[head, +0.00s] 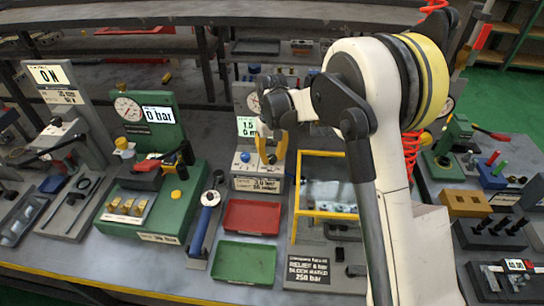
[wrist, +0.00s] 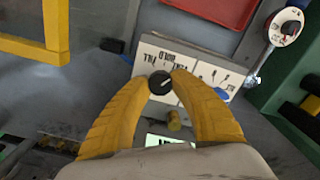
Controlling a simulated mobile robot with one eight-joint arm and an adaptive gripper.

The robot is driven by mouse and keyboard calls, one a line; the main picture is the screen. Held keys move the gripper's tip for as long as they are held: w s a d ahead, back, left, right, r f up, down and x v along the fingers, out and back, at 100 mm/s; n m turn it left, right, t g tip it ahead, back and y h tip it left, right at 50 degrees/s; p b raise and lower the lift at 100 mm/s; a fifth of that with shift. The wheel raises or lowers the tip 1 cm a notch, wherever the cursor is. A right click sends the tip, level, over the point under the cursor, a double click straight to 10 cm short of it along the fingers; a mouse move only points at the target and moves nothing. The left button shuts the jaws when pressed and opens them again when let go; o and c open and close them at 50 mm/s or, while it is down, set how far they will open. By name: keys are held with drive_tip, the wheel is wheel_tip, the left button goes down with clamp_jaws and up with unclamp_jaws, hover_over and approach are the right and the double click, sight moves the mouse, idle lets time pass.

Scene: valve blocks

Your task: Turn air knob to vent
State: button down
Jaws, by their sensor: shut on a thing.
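The air knob (wrist: 160,83) is a small round black knob with a white pointer line. It sits on a white panel (wrist: 200,72) whose printed labels appear upside down in the wrist view; they seem to read FILL, HOLD and VENT. The pointer slants up to the right there; I cannot tell which label it marks. My gripper (wrist: 160,80) has its yellow fingers closed on both sides of the knob. In the head view my gripper (head: 271,150) reaches down at the small block with a blue knob (head: 245,157); the black knob is hidden there.
A red tray (head: 251,217) and a green tray (head: 244,262) lie in front. A yellow frame (head: 296,205) stands close to the right. A green block with a gauge (head: 148,200) stands left, with a blue-handled tool (head: 205,222) between. A brass knob (wrist: 175,121) sits near my fingers.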

sight(272, 157)
drive_tip(key=shift+m, duration=0.8)
drive_tip(key=c, duration=1.1)
unclamp_jaws()
drive_tip(key=shift+s, duration=0.1)
drive_tip(key=shift+o, duration=0.2)
wheel_tip(272, 157, up, 12)
